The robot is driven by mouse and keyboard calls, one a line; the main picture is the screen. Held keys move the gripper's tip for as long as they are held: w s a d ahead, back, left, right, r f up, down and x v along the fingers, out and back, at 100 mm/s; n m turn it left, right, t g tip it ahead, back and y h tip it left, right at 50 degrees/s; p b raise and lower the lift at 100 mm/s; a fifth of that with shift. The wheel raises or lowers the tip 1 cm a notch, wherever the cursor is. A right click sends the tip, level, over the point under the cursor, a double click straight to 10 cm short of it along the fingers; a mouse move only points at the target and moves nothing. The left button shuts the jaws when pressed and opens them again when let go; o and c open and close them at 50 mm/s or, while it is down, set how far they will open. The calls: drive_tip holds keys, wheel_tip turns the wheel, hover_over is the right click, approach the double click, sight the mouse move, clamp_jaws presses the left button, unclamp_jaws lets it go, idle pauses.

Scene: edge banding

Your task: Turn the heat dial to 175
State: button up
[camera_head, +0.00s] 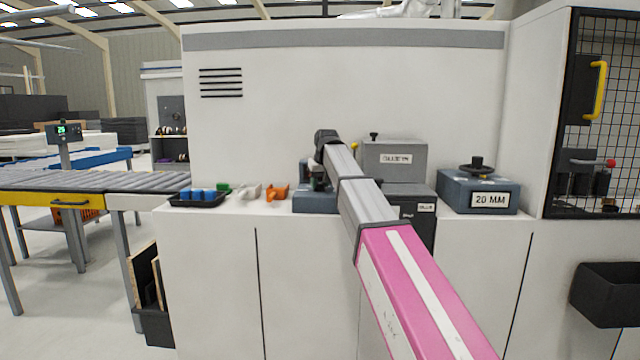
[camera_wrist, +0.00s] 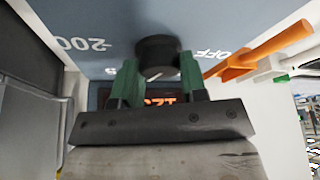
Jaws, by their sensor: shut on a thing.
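The heat dial (camera_wrist: 157,52) is a dark round knob on a blue-grey panel (camera_wrist: 105,22) in the wrist view. My gripper (camera_wrist: 160,75) is shut on it, with one green finger on each side. A pale pointer line shows on the knob's near face. Upside-down marks read 200 on the left and OFF on the right. A dark display (camera_wrist: 158,100) with orange digits sits just below the knob, partly hidden by my gripper, so I cannot read it surely. In the head view the dial's blue-grey box (camera_head: 312,203) shows, but the dial is hidden by my arm.
Orange (camera_head: 277,192) and white clamps and a tray with blue blocks (camera_head: 198,198) lie left of the box. A grey glue unit (camera_head: 395,158) stands to its right, then a 20 MM block with a handwheel (camera_head: 478,192). The machine's wall rises behind.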

drive_tip(key=shift+m+h, duration=0.4)
drive_tip(key=shift+m, duration=0.5)
drive_tip(key=o, duration=0.9)
drive_tip(key=v, duration=1)
drive_tip(key=shift+s+r, duration=0.25)
drive_tip(key=shift+r, duration=0.1)
